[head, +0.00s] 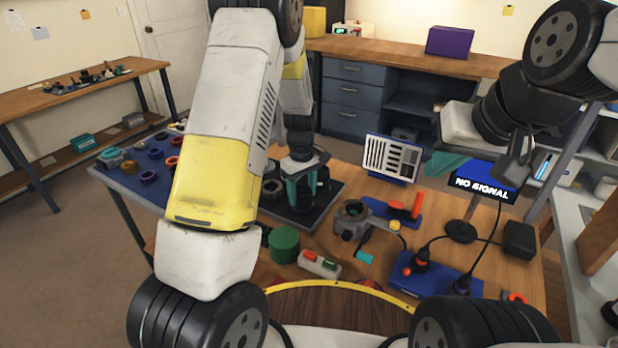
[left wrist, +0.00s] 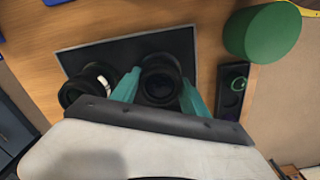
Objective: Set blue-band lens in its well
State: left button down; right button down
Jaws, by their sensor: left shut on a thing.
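My left gripper (head: 303,190) is shut on a black lens (left wrist: 160,88), with one teal finger on each side of it. The lens is over the dark tray (head: 336,190), which also shows in the left wrist view (left wrist: 125,52). I cannot tell whether it touches the tray, and no blue band shows on it. Another black lens with a pale ring (left wrist: 88,84) is beside the gripper in the left wrist view. My right gripper (head: 455,160) is raised near the monitor, with teal fingers partly visible; its opening is unclear. The wells are mostly hidden.
A blue mat (head: 122,188) with several coloured rings lies left. A green cylinder (head: 284,244) and a button box (head: 319,264) stand in front of the tray. A grey clamp-like fixture (head: 351,217), a chart panel (head: 390,158) and a NO SIGNAL monitor (head: 484,183) are to the right.

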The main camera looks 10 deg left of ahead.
pick_arm(q)
jog(key=shift+f, duration=0.55)
jog(key=shift+c, duration=2.4)
grip_release()
